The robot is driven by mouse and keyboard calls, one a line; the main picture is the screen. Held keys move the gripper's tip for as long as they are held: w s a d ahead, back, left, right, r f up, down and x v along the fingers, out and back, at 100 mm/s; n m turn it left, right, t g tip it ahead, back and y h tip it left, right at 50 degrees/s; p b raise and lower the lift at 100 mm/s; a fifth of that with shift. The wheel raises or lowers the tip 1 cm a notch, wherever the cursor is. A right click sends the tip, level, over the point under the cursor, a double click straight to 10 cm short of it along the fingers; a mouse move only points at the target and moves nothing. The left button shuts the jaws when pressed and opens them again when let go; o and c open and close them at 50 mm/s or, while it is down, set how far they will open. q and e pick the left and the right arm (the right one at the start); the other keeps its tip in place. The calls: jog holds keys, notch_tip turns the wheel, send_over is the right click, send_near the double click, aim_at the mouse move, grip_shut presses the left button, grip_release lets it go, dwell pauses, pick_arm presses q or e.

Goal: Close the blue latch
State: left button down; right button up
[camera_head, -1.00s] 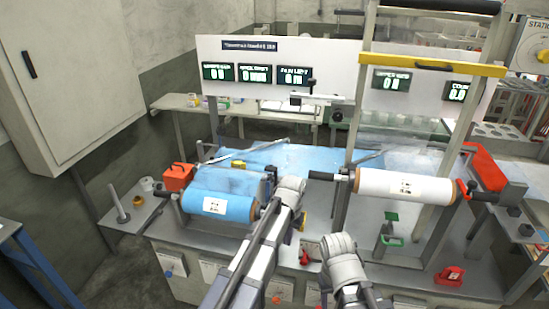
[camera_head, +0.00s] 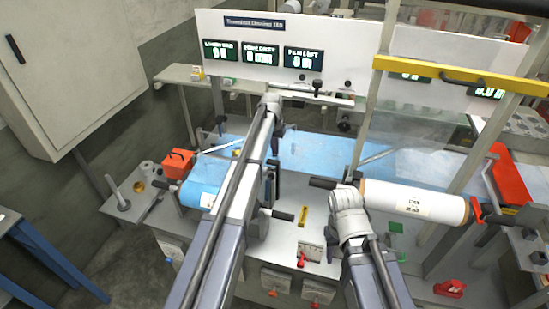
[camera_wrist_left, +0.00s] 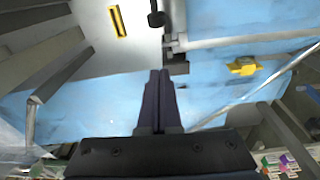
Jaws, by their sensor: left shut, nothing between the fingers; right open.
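A small blue handle (camera_head: 168,260) shows low on the machine's front panel at the left in the head view. It is too small to tell whether it is the latch, or open or closed. My left gripper (camera_head: 272,105) reaches far over the machine, above the blue film sheet (camera_head: 322,147). In the left wrist view its two dark fingers (camera_wrist_left: 158,76) are together with nothing between them, above the blue film. My right gripper (camera_head: 346,202) is in front of the white roll, its fingers mostly hidden by its own body.
A blue film roll (camera_head: 197,196) is partly hidden behind my left arm. The white roll (camera_head: 413,198) lies at the right. A yellow bar (camera_head: 460,77) crosses above it. An orange box (camera_head: 178,162) stands at the left. A yellow part (camera_wrist_left: 243,66) shows in the left wrist view.

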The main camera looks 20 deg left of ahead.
aim_at(269, 187)
pick_arm(q)
notch_tip(269, 187, down, 11)
jog(key=w+b, duration=0.1)
jog(key=b, duration=0.9)
jog(key=s+r, duration=0.1)
jog(key=s, duration=0.1)
jog(key=s+r+p, duration=0.1)
jog(key=shift+s+p, duration=0.3)
jog(key=shift+s, duration=0.1)
jog(key=shift+s+r, duration=0.1)
